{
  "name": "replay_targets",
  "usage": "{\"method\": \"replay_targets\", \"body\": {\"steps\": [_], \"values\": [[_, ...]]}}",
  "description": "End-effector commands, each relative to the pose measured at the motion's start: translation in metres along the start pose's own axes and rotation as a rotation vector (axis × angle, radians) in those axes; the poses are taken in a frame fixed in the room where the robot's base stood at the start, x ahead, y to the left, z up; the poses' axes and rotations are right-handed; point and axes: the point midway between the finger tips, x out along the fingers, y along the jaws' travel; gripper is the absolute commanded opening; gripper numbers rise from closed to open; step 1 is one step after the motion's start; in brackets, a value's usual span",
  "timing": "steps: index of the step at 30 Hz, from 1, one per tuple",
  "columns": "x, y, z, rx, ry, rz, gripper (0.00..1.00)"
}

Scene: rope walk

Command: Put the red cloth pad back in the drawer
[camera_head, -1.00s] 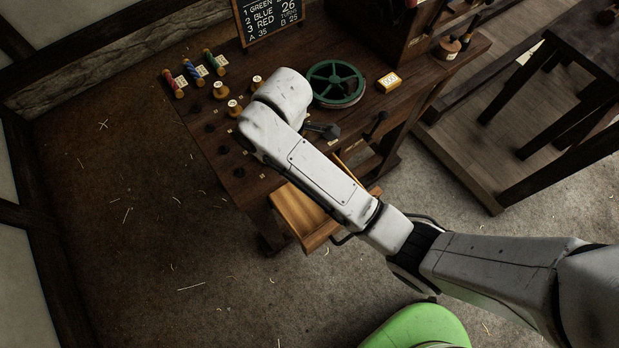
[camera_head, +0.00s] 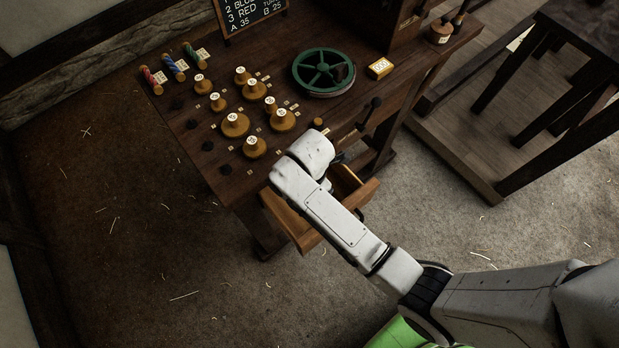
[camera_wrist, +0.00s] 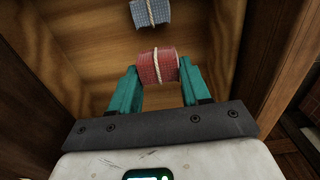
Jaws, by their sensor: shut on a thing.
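The red cloth pad (camera_wrist: 168,66), tied round with a pale cord, is held between the two teal fingers of my gripper (camera_wrist: 156,82) in the wrist view. The pad is over or in the open wooden drawer (camera_wrist: 100,40); I cannot tell whether it touches the drawer's floor. In the head view the drawer (camera_head: 296,226) is pulled out from the bench front, and my arm covers its middle and hides the gripper and pad. A blue-grey pad (camera_wrist: 150,12) with a cord lies farther inside the drawer.
The bench (camera_head: 205,125) carries several numbered wooden knobs or spools, a green wheel (camera_head: 323,72), a yellow block (camera_head: 380,67) and coloured rope samples (camera_head: 174,65). A chalkboard (camera_head: 250,12) stands behind. A dark table (camera_head: 580,40) is at right. Open floor lies left of the bench.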

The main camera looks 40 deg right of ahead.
Motion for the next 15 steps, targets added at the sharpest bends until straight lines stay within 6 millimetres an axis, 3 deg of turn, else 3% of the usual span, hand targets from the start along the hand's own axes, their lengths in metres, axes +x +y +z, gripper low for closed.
{"method": "replay_targets", "body": {"steps": [9,15], "values": [[0.039,0.0,0.0,0.001,0.0,-0.002,0.22],[0.045,0.0,0.0,0.001,0.0,0.0,0.22]]}}
